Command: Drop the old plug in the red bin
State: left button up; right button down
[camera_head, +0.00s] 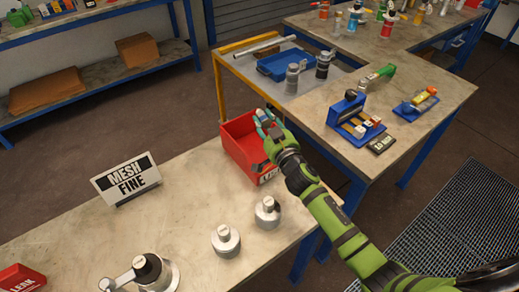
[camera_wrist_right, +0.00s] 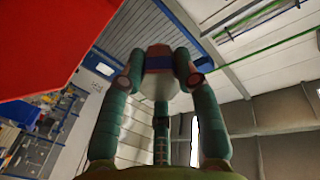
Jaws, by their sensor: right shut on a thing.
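The red bin (camera_head: 238,150) stands at the far right end of the near bench, with a white label on its front. My right gripper (camera_head: 265,121) reaches over the bin from the right. In the right wrist view my right gripper (camera_wrist_right: 163,72) is shut on the old plug (camera_wrist_right: 158,60), a pale piece with a blue band and a reddish-brown end. The plug is small and mostly hidden by the fingers in the head view. A red surface (camera_wrist_right: 50,40), likely the bin, fills the upper left of the wrist view. My left gripper does not show.
Two metal flanged pieces (camera_head: 225,240) (camera_head: 268,212) and a larger vessel with a handle (camera_head: 155,272) stand along the bench's front. A MESH FINE sign (camera_head: 127,180) stands at left. Another red bin (camera_head: 20,278) is at lower left. The bench middle is clear.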

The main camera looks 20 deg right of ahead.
jog(key=c, duration=0.8)
grip_release()
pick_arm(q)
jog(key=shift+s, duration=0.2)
pick_arm(e)
jog(key=s, duration=0.7)
jog(key=shift+s+d, duration=0.25)
jog(key=shift+d, duration=0.15)
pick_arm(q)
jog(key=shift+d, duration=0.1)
